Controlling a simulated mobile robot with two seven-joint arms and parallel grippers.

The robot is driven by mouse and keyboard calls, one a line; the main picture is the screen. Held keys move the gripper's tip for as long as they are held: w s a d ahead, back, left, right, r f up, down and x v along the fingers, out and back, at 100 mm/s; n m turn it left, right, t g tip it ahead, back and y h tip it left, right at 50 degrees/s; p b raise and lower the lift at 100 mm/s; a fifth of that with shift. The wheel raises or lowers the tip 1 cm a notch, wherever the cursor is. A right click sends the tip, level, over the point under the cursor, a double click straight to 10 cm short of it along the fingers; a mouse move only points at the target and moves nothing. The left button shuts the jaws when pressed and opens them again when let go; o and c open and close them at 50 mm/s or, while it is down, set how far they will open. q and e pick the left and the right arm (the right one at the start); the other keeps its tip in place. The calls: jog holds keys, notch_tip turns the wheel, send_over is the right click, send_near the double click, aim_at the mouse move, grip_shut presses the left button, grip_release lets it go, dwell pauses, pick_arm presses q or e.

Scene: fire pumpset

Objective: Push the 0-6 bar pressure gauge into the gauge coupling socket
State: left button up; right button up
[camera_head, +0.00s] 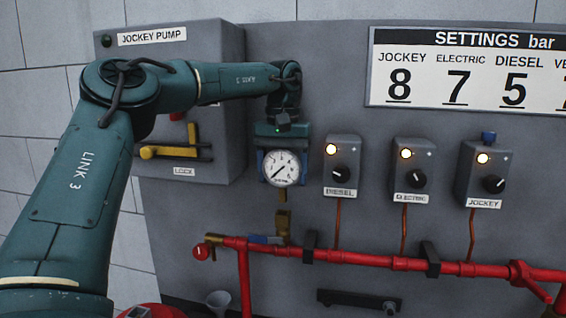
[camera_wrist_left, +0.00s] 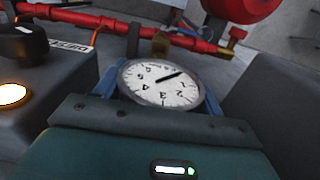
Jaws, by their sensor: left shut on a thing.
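The pressure gauge (camera_head: 282,168) has a round white dial with black numbers and a dark rim. My left gripper (camera_head: 283,158) is shut on it, with a blue finger at each side of the dial. The gauge is upright, dial facing the head camera. In the left wrist view the dial of the gauge (camera_wrist_left: 160,84) appears upside down between the fingers. The brass gauge coupling socket (camera_head: 283,222) stands on a pipe directly below the gauge. A short brass stem shows between them; I cannot tell how far it sits in the socket. My right gripper is out of view.
Close right of the gripper is the DIESEL switch box (camera_head: 342,166), then the ELECTRIC (camera_head: 412,160) and JOCKEY boxes. The JOCKEY PUMP cabinet (camera_head: 170,95) with a yellow lever is close on the left. A red pipe (camera_head: 370,259) runs below.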

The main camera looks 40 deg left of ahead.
aim_at(283, 202)
pick_arm(q)
jog(key=shift+f+b, duration=0.4)
jog(key=shift+f, duration=2.05)
jog(key=o, duration=1.2)
notch_tip(283, 202, up, 13)
jog(key=shift+r+p, duration=0.1)
jog(key=shift+p, duration=0.3)
jog(key=shift+s+d, duration=0.1)
